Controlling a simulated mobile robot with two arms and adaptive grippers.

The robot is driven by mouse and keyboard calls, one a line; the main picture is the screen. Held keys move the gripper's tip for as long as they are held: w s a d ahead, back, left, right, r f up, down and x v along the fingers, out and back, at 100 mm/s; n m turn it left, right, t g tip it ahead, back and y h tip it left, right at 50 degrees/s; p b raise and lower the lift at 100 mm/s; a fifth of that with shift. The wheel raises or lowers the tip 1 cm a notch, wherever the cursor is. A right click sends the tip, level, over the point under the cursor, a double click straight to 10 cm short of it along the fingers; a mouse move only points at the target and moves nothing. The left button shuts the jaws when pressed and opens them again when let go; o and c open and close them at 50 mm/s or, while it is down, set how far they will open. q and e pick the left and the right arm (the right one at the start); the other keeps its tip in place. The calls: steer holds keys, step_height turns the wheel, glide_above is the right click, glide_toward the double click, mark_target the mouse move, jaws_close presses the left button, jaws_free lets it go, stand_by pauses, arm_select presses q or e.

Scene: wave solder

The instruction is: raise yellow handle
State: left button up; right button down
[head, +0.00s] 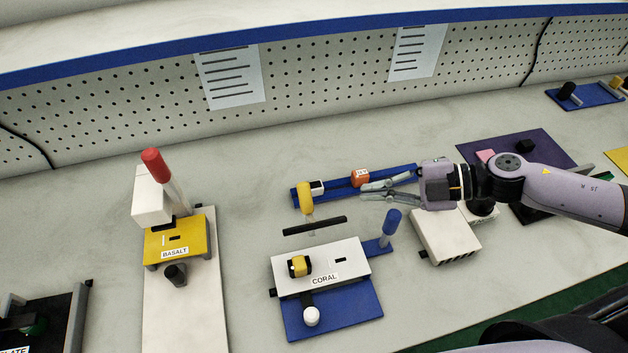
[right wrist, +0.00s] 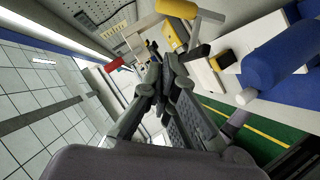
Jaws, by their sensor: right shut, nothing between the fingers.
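The yellow handle (head: 305,197) is an upright rounded grip at the back of the white and blue CORAL fixture (head: 349,259). In the right wrist view a yellow handle (right wrist: 177,8) shows at the top edge, just beyond my fingers. My right gripper (head: 364,191) comes in from the right and points left toward the handle, with a gap between its fingertips and the handle. Its fingers (right wrist: 160,80) are closed together and empty. My left gripper is not in view.
A blue handle (head: 391,222) stands at the fixture's right side, near my right gripper. A blue rail with an orange block (head: 360,178) lies behind. The BASALT fixture (head: 176,240) with a red handle (head: 153,161) stands left. A white box (head: 445,236) is below my right gripper.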

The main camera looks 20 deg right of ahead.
mark_target(309, 187)
steer(key=shift+m+g, duration=0.7)
steer(key=shift+m, duration=0.1)
steer(key=w+a+f+p, duration=0.2)
steer(key=a+p, duration=0.1)
steer(key=w+a+f+p, duration=0.2)
steer(key=w+a, duration=0.1)
steer(key=w+a+f+p, duration=0.2)
steer(key=w+a+p, duration=0.1)
steer(key=shift+w+a+f+p, duration=0.15)
steer(key=shift+f+p, duration=0.05)
steer(key=shift+p, duration=0.1)
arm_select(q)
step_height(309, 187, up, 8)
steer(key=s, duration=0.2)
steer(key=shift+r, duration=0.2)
arm_select(e)
steer(key=shift+w+f, duration=0.3)
steer(key=shift+w, duration=0.05)
